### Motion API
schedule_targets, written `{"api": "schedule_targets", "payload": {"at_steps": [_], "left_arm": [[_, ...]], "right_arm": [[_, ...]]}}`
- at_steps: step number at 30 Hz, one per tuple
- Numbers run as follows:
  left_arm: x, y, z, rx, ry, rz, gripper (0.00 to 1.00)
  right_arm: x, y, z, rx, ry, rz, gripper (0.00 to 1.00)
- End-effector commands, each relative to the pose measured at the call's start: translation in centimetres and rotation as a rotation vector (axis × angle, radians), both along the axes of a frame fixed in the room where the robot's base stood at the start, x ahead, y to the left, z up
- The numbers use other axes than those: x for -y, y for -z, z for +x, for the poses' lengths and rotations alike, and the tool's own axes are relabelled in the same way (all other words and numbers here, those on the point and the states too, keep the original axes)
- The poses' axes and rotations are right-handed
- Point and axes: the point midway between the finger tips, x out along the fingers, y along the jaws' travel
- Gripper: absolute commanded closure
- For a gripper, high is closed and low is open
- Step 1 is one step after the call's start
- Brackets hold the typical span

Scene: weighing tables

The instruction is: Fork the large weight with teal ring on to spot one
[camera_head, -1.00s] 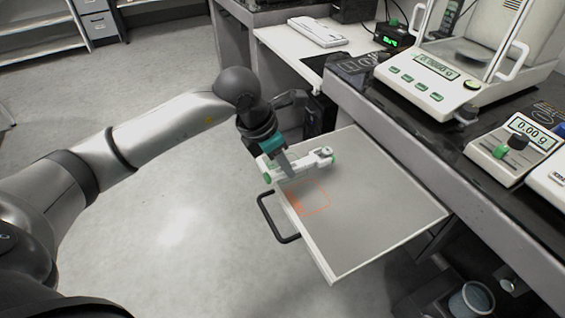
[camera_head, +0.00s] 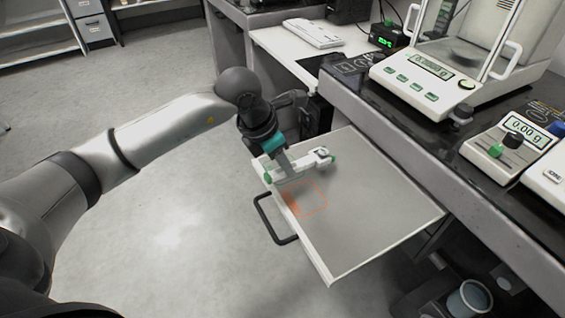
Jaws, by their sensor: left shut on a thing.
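My left gripper (camera_head: 282,170) is low over the far-left part of a pulled-out grey drawer or tray (camera_head: 385,215). It appears shut at a white bar-shaped piece with green ends (camera_head: 302,165); I cannot tell how much of this piece is the gripper and how much is a held tool. An orange outlined square (camera_head: 312,200) lies on the drawer surface just in front of it. A green piece (camera_head: 495,151) and a black piece (camera_head: 512,140) are at the small scale on the right. I cannot make out a weight with a teal ring or a label for spot one. My right gripper is out of view.
The drawer's black handle (camera_head: 273,221) sticks out at the left. A large balance with glass doors (camera_head: 425,75) and a small scale (camera_head: 518,145) stand on the dark bench (camera_head: 400,125). A white keyboard (camera_head: 313,33) lies behind. A bin (camera_head: 468,300) is at lower right.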

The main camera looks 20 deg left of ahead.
Motion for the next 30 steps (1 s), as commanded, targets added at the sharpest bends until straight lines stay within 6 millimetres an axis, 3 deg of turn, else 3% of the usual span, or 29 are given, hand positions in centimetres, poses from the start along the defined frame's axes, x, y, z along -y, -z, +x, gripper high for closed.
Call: {"api": "schedule_targets", "payload": {"at_steps": [30], "left_arm": [[0.00, 0.08, 0.07, 0.020, -0.001, -0.013, 1.00]], "right_arm": [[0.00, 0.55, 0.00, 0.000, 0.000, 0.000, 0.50]]}}
